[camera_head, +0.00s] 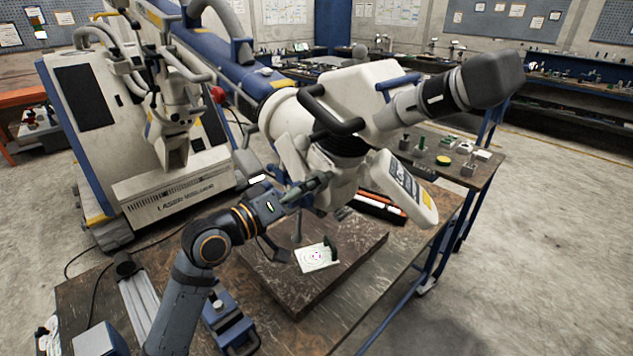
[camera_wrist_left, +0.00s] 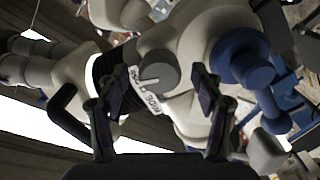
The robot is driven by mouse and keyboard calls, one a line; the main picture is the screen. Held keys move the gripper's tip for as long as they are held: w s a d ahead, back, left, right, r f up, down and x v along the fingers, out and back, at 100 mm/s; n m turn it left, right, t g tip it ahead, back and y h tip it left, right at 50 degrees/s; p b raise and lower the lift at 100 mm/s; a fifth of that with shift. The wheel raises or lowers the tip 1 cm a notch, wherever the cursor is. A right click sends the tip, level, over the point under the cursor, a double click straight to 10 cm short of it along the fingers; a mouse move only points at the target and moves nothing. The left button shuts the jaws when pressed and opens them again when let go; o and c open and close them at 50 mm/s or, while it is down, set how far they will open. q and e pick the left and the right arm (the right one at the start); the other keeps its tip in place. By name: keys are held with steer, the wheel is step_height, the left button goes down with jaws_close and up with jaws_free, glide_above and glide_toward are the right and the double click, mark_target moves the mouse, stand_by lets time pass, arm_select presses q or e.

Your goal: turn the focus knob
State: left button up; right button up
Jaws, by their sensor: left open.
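The white microscope head (camera_head: 365,90) hangs on its arm over the workbench, with dark handles and a grey eyepiece tube (camera_head: 430,100). In the left wrist view a round grey knob (camera_wrist_left: 158,72) with a white line sits on the head, beside a white label. I take it for the focus knob. My left gripper (camera_head: 318,186) reaches up to the head's underside; in the left wrist view the gripper (camera_wrist_left: 160,88) is open, one finger to each side of the knob. Contact cannot be told. In the head view I cannot make out the knob. My right gripper is not in view.
A larger blue knob (camera_wrist_left: 240,58) stands right of the fingers in the left wrist view. Below the head, a wooden board (camera_head: 290,285) carries a white target card (camera_head: 317,257). A white laser cabinet (camera_head: 90,110) stands at left. Open floor (camera_head: 560,220) lies at right.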

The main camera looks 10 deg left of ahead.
arm_select(q)
steer(key=shift+p+x, duration=0.3)
steer(key=shift+x, duration=0.6)
steer(key=shift+w+d, duration=0.25)
steer(key=shift+w, duration=0.1)
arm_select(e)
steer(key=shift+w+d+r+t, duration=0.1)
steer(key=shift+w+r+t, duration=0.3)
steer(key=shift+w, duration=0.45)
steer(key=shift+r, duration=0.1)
